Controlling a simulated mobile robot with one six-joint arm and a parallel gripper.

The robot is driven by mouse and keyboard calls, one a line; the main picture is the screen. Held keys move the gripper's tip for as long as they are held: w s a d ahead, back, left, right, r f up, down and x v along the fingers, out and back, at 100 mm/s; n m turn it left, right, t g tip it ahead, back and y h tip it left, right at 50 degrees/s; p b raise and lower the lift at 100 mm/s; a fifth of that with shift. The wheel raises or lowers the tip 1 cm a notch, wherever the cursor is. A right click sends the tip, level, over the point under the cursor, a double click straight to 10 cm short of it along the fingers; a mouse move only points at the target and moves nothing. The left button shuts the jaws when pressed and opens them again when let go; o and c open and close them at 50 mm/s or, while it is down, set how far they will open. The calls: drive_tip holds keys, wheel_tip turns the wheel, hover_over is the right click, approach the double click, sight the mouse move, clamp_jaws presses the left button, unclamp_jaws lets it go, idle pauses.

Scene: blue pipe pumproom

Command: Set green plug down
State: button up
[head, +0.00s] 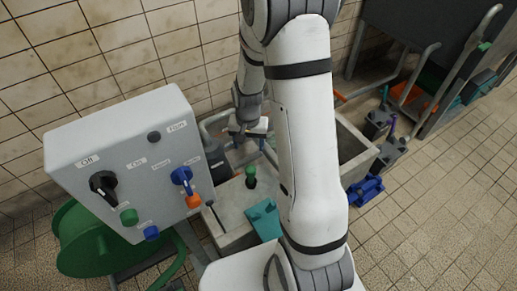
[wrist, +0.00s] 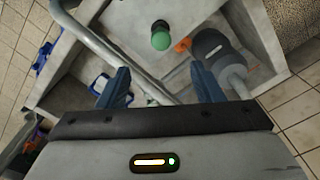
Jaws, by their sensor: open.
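The green plug (head: 251,172) is a small piece with a green end and a dark part. It stands on the grey concrete block (head: 229,205), left of my arm in the head view. In the wrist view the green plug (wrist: 160,40) is beyond my fingertips, with clear space between. My gripper (wrist: 160,75) is open, with nothing between its two blue fingers. In the head view my gripper (head: 246,132) is behind the plug and above it, partly hidden by my own arm.
A grey control box (head: 120,160) with knobs stands at left. A teal item (head: 264,220) lies at the concrete block's front. A pipe rail (wrist: 95,40) and a dark cylindrical fitting (wrist: 213,48) are close to my fingers. Blue parts (head: 364,190) are on the floor at right.

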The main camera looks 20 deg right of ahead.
drive_tip(key=s+a+r+n+t, duration=0.1)
drive_tip(key=s+r+n, duration=0.4)
drive_tip(key=s+r, duration=1.2)
drive_tip(key=shift+a+r, duration=0.7)
drive_tip(key=shift+r, duration=0.1)
drive_tip(key=shift+c, duration=0.2)
